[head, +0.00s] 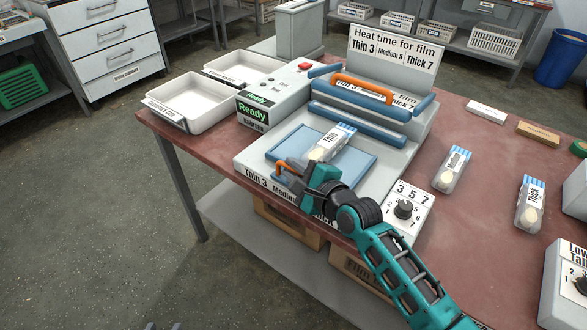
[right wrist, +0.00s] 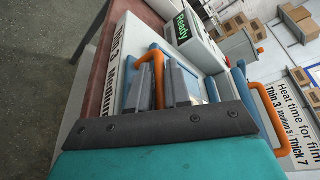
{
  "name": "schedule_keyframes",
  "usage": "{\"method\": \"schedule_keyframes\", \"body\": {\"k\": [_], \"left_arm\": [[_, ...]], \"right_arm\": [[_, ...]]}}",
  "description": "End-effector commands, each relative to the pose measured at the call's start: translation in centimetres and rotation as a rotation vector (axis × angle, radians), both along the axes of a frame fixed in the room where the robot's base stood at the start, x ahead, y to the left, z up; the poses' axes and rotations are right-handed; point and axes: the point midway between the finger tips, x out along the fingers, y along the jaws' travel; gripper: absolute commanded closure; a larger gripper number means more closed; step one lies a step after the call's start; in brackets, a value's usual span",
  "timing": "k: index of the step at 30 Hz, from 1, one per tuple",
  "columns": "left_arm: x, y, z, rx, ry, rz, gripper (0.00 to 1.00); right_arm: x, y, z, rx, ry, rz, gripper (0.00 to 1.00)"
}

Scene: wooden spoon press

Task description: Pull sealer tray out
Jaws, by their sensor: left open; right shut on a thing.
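The sealer tray (head: 362,160) is a flat blue tray on the grey sealer base, with a pouch labelled Thin (head: 331,144) lying on it. Its orange handle (head: 281,166) is at the front left edge. My right gripper (head: 292,172) is shut on this handle; in the right wrist view the orange handle (right wrist: 157,66) passes between the fingers. Part of the handle and tray is hidden by the gripper. The sealer's upper bar with an orange handle (head: 362,88) is behind the tray. My left gripper (head: 163,327) shows only as dark tips at the bottom edge, apart and empty.
The control box (head: 252,113) reads Ready. White bins (head: 190,108) stand left of it. A dial box (head: 408,207) is right of the tray. Pouches labelled Medium (head: 452,170) and Thick (head: 531,204) lie on the right of the table (head: 460,260). Floor is free in front.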

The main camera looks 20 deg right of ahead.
Motion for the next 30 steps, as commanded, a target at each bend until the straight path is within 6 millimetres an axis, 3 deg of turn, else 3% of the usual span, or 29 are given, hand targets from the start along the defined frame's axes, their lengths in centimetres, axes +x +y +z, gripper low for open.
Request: {"method": "schedule_keyframes", "body": {"k": [8,9,15,23,30], "left_arm": [[0.0,0.0,0.0,0.0,0.0,0.0,0.57],[0.0,0.0,0.0,0.0,0.0,0.0,0.57],[0.0,0.0,0.0,-0.001,0.0,-0.001,0.57],[0.0,0.0,0.0,-0.001,0.0,-0.001,0.57],[0.0,0.0,0.5,0.0,0.0,0.0,0.57]], "right_arm": [[-0.3,0.5,-0.4,0.004,0.01,0.01,1.0],[-0.3,0.5,-0.4,0.004,0.01,0.011,0.8],[-0.3,0.5,-0.3,0.004,0.008,0.008,0.62],[-0.3,0.3,-0.1,0.004,0.005,0.006,0.62],[-2.9,-0.6,0.6,0.004,0.005,0.006,0.62]]}}
